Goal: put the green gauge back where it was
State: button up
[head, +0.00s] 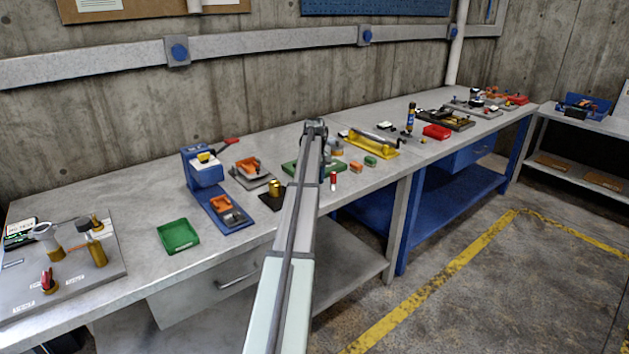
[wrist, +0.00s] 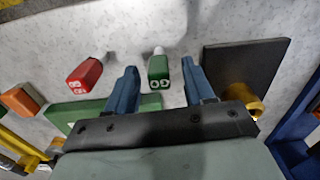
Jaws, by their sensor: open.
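The green gauge (wrist: 158,72) shows in the wrist view as a small green block with white GO lettering and a pale metal end. It lies between the two blue fingers of my gripper (wrist: 159,68), with a visible gap on each side. My gripper is open. A matching red gauge (wrist: 86,74) is to the left, outside the fingers; a small red piece in the head view (head: 333,179) appears to be the same one. In the head view my arm hides the green gauge and my fingertips.
A green plate (wrist: 90,108) lies partly under my gripper, and a dark pad (wrist: 243,65) with a brass part (wrist: 240,93) is to the right. An orange block (wrist: 18,101) is at the left. A green tray (head: 178,236) and blue press (head: 205,168) stand left of my arm.

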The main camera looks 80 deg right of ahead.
notch_tip(320, 180, up, 12)
dwell(0.6)
jog(key=shift+r, duration=0.1)
